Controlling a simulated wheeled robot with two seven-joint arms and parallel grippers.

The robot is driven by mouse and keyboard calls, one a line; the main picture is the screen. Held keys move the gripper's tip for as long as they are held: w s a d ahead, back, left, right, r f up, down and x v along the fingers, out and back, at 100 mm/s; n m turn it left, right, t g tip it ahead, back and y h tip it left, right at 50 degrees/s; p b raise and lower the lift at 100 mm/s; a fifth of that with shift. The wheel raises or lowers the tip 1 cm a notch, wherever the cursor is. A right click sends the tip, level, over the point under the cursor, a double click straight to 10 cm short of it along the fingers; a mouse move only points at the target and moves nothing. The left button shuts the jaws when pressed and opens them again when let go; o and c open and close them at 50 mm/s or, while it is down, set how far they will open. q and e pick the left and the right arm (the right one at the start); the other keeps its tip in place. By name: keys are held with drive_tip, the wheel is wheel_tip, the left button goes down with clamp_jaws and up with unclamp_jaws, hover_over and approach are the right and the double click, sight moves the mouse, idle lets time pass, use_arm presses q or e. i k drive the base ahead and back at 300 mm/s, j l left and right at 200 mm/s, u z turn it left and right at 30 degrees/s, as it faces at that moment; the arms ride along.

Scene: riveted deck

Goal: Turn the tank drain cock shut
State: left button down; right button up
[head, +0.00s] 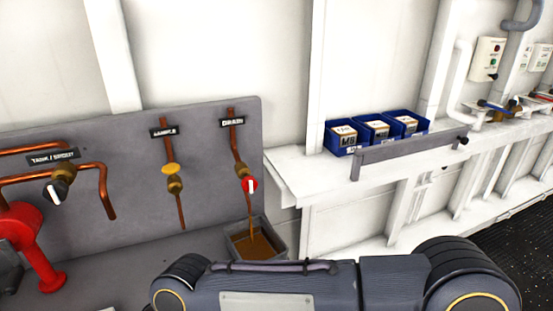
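The drain cock (249,184) has a round red handle with a white mark that stands close to vertical, roughly in line with its pipe. It sits on a copper pipe below the DRAIN label (232,122) on a grey panel. A thin brown line runs down from the cock to a grey tray (285,242) with brown liquid (257,245) in it; I cannot tell how much of the line is pipe and how much is flow. Neither of my grippers shows; a dark link of my arm crosses the bottom.
A brass cock with a yellow handle (170,170) is left of the drain cock. A black-handled cock (60,190) and a red fitting (30,245) stand farther left. Blue bins (375,133) sit on a white shelf behind a grey rail (405,150) at right.

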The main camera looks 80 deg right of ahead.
sight(249, 184)
drive_tip(key=z, duration=2.45)
drive_tip(key=u, duration=0.45)
